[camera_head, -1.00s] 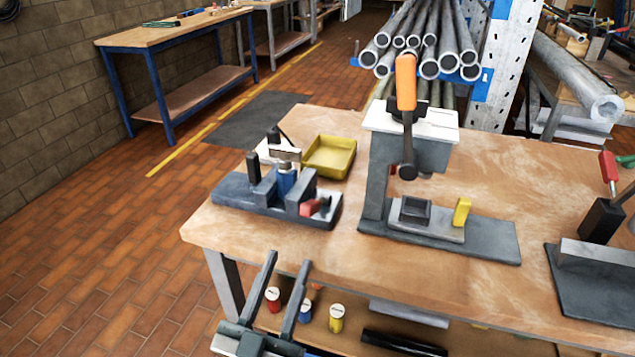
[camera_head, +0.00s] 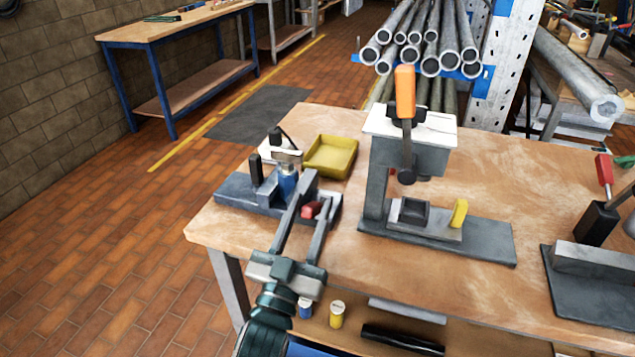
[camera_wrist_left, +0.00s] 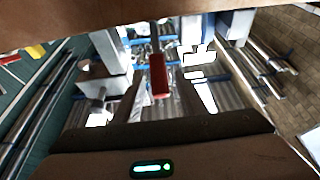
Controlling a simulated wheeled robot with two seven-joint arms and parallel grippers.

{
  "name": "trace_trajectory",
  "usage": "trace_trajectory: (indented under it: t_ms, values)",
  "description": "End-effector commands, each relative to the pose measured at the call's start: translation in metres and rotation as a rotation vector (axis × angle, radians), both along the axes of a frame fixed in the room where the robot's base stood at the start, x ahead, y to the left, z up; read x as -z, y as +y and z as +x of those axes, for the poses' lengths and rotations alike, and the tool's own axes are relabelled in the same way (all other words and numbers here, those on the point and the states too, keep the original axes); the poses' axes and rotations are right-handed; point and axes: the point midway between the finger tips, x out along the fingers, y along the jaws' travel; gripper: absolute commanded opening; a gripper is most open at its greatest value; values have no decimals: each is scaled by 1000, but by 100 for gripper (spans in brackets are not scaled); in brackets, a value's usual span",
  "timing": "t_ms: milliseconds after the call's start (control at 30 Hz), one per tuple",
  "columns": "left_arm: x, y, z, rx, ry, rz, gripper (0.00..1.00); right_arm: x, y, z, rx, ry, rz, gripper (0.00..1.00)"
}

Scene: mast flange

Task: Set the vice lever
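The grey vice (camera_head: 232,190) sits at the table's left end, with a blue cylinder (camera_head: 288,182) between its blocks. Its short lever has a red grip (camera_head: 312,210) at the vice's right end. My left gripper (camera_head: 318,190) reaches over the table from the front, its two long fingers apart. In the head view the red grip shows between the fingers; whether either finger touches it I cannot tell. A red grip (camera_wrist_left: 158,75) also shows in the middle of the left wrist view. The fingers partly hide the vice's right end. My right gripper is not in view.
A yellow tray (camera_head: 330,157) lies behind the vice. A grey press (camera_head: 415,150) with an orange handle stands to its right. A clamp with a red handle (camera_head: 604,168) stands at the far right.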

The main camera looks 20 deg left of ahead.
Motion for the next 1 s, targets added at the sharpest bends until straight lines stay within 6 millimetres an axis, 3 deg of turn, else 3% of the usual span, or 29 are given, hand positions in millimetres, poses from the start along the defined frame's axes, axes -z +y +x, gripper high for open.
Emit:
trace_trajectory:
  t_ms: [333,800,967,1000]
  values:
    - [-19,-1,42,1,-2,1,38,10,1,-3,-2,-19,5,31]
    - [-21,-2,50,0,0,0,38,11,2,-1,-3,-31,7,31]
    - [-21,-2,50,0,0,0,0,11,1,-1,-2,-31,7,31]
    - [-21,-2,50,0,0,0,0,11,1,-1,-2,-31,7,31]
